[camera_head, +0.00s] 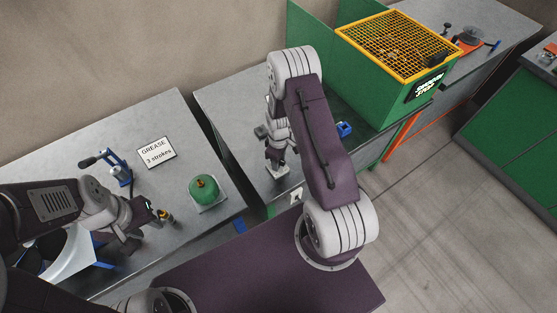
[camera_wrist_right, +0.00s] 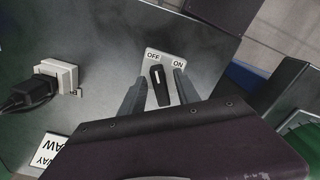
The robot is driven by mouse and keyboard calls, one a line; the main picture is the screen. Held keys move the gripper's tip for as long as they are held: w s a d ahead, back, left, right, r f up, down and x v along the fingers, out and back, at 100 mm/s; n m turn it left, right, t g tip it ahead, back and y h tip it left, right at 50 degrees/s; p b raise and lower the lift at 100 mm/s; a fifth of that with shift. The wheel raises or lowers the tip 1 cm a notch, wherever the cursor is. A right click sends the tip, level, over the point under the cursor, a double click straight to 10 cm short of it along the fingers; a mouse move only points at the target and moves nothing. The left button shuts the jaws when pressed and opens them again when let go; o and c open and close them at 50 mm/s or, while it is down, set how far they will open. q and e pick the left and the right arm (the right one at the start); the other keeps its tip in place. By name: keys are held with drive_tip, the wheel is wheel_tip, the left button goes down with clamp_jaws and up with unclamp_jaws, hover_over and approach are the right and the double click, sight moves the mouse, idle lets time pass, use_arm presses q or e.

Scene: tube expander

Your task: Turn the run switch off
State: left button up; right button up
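In the right wrist view, the run switch has a black lever (camera_wrist_right: 159,88) on a pale plate (camera_wrist_right: 167,62) marked OFF on the left and ON on the right. The lever leans toward the OFF mark. My right gripper (camera_wrist_right: 158,78) is open, with one dark finger on each side of the lever. I cannot tell whether either finger touches it. In the head view my right gripper (camera_head: 277,164) is low over the middle bench, partly hidden by its arm. My left gripper (camera_head: 141,214) is over the left bench; its fingers are too small to read.
A socket (camera_wrist_right: 62,76) with a black plug (camera_wrist_right: 29,92) is left of the switch. The head view shows a green machine with a yellow mesh guard (camera_head: 398,44), a green dome (camera_head: 204,189), a GREASE sign (camera_head: 156,152) and a blue lever tool (camera_head: 119,171).

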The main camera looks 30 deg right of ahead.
wheel_tip(320, 180, up, 9)
drive_tip(key=shift+r+b, duration=0.1)
drive_tip(key=shift+b, duration=0.5)
drive_tip(key=shift+w+a+r, duration=0.15)
drive_tip(key=shift+w+a, duration=0.05)
drive_tip(key=a+r+t, duration=0.2)
drive_tip(key=a+r, duration=0.3)
drive_tip(key=r, duration=0.4)
drive_tip(key=s+a+r+m, duration=0.1)
drive_tip(key=s+a+m, duration=0.1)
drive_tip(key=s+m, duration=0.5)
drive_tip(key=s, duration=0.5)
drive_tip(key=shift+s+a+g, duration=0.15)
drive_tip(key=shift+s+g, duration=0.05)
drive_tip(key=shift+g, duration=0.2)
